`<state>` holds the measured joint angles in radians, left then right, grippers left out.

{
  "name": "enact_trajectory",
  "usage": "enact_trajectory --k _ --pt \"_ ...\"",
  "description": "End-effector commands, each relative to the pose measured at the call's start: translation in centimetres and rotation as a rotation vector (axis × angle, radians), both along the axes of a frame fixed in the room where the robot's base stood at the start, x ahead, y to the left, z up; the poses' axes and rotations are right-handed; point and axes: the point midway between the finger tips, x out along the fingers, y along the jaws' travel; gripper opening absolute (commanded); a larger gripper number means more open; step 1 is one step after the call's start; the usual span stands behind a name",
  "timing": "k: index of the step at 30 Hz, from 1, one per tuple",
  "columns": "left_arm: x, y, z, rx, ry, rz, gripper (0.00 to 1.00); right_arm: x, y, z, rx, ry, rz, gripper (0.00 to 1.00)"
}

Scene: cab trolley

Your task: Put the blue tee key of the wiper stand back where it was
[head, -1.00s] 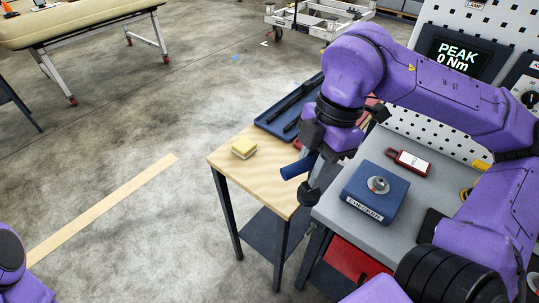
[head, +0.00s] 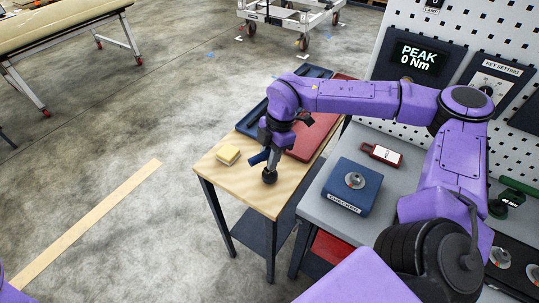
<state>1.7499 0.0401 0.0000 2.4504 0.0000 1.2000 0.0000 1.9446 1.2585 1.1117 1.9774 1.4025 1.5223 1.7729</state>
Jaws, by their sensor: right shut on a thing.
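My right gripper (head: 266,146) is shut on the blue tee key (head: 258,158) over the small wooden-topped table. The key's blue bar pokes out to the left of the fingers. A dark rounded end (head: 269,176) hangs below it, close over the wood; I cannot tell whether it touches. The arm hides part of the key and of the table behind it. I cannot make out a wiper stand for certain. My left gripper is out of view.
A blue tray (head: 252,121) and a red tray (head: 306,143) lie behind. The blue checker box (head: 350,186) and a red-cased device (head: 382,154) occupy the grey bench (head: 316,204).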

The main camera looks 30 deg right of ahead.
Motion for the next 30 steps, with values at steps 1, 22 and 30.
enact_trajectory --k 1,22,30 --pt "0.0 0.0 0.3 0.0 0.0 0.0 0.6 0.0 0.0 -0.5 0.0 0.001 0.0 0.0" --pt "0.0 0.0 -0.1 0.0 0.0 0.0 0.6 0.1 -0.2 -0.2 0.0 -0.005 -0.001 0.53" --pt "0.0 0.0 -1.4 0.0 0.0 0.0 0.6 0.2 -1.9 6.1 0.0 -0.011 -0.003 0.53"
